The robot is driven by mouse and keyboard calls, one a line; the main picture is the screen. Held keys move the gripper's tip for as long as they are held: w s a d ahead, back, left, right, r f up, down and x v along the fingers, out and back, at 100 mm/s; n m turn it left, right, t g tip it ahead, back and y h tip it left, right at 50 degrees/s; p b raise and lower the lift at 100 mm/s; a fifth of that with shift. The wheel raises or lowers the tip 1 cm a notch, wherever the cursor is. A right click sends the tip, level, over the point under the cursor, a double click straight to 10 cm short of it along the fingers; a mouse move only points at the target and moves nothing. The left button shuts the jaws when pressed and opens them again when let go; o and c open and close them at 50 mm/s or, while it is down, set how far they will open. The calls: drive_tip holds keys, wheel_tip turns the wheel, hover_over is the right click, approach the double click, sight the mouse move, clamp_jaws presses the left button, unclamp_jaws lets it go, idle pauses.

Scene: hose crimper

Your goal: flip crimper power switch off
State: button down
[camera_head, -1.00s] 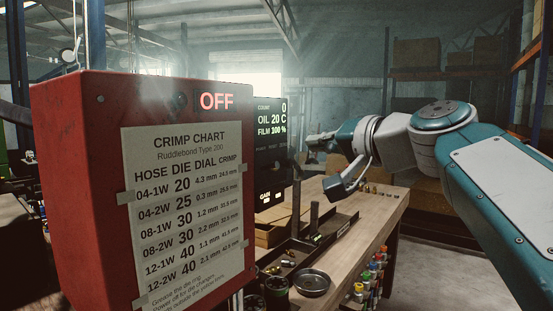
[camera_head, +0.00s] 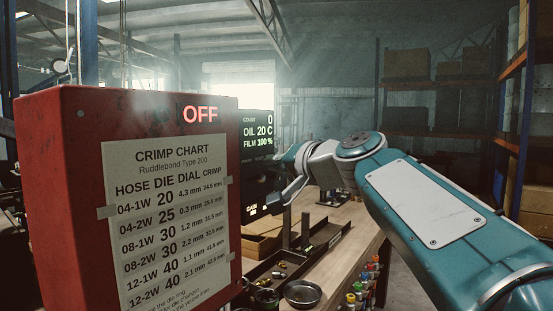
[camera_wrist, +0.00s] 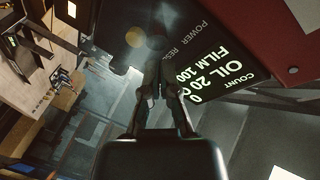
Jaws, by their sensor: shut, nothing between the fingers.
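The crimper is a red housing (camera_head: 70,200) at the left of the head view, with a lit red OFF sign (camera_head: 200,114) at its top. A dark control panel (camera_head: 257,150) beside it reads count 0, oil 20 C, film 100 %. The panel shows upside down in the wrist view (camera_wrist: 218,70), with a POWER label (camera_wrist: 188,26). My gripper (camera_wrist: 155,88) is shut and empty, its tips close to the dark panel face by the label. I cannot tell whether they touch. The switch itself is not clearly visible; an amber glow shows just beyond the tips.
A crimp chart (camera_head: 168,220) is fixed to the red housing. A wooden bench (camera_head: 350,235) runs behind, with a dark tray (camera_head: 270,268), a round metal dish (camera_head: 302,293) and small colored-capped items. Shelving with boxes stands at the back right.

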drive_tip(key=shift+s+f, duration=0.3)
drive_tip(key=shift+s, duration=0.05)
drive_tip(key=shift+s+f, duration=0.2)
drive_tip(key=shift+s, duration=0.15)
drive_tip(key=shift+a+f, duration=0.1)
drive_tip(key=shift+a, duration=0.6)
drive_tip(key=shift+d+f, duration=0.1)
drive_tip(key=shift+d, duration=0.4)
